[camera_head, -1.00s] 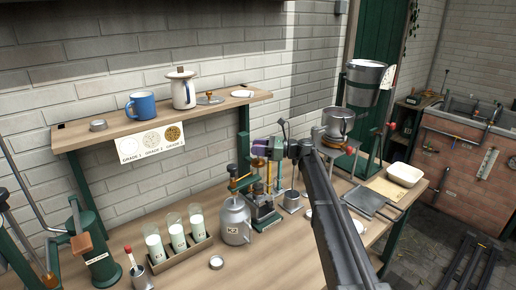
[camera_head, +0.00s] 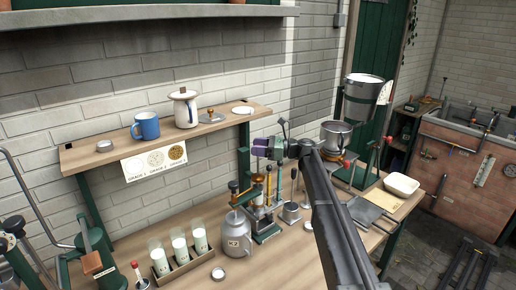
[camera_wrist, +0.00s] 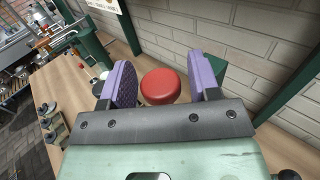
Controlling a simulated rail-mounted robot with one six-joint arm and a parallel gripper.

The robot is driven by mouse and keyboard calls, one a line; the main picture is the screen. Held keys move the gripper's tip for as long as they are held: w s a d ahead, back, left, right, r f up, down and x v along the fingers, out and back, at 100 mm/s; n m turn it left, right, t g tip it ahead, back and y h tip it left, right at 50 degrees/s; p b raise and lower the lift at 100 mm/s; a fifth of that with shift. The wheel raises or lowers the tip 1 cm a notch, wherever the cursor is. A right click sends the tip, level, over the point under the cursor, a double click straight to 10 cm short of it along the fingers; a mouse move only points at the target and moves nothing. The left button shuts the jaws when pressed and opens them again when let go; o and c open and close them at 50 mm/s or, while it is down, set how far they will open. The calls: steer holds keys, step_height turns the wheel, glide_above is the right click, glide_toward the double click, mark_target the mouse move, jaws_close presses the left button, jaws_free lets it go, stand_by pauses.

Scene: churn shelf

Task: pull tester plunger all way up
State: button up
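The tester (camera_head: 265,222) stands on the bench, a green-based stand with upright rods and brass-coloured parts. My gripper (camera_head: 262,149) is directly above it, with purple finger pads. In the wrist view my gripper (camera_wrist: 158,85) has its two fingers spread apart. A round red knob (camera_wrist: 160,87) shows between them, with a narrow gap on each side; it appears to be the plunger's top. The knob's shaft is hidden beneath it. In the head view the fingers hide the knob, so how high the plunger stands cannot be told.
A metal can marked K2 (camera_head: 236,236) and a rack (camera_head: 188,268) of milk tubes stand left of the tester. A small metal cup (camera_head: 291,212) is on its right. The wall shelf (camera_head: 100,155) is behind and left, holding a blue mug (camera_head: 147,126).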

steer(key=shift+o, duration=0.4)
steer(key=d, duration=1)
steer(key=shift+s+d, duration=0.15)
steer(key=shift+d, duration=0.25)
